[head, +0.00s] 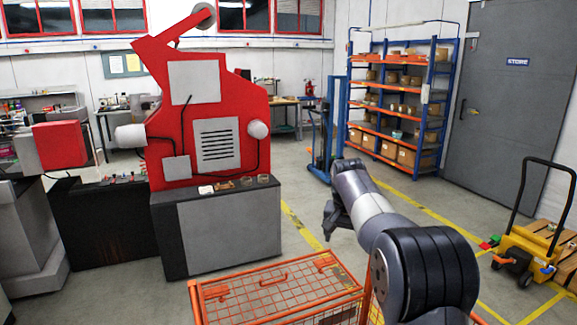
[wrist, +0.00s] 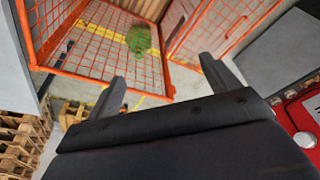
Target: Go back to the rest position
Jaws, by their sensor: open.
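My gripper (head: 327,236) shows in the head view at the end of my grey arm, right of the red machine and beyond the orange mesh cage's far edge. In the wrist view my gripper (wrist: 162,69) has its two dark fingers spread wide apart, with nothing between them. It is open and empty. My arm reaches forward from the lower right, and its wrist bends so the fingers hang low.
An orange mesh cage (head: 278,274) stands in front; the wrist view shows a green item (wrist: 139,39) behind mesh. The red machine (head: 215,125) stands left on a grey cabinet (head: 230,229). A yellow cart (head: 528,252) is at right.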

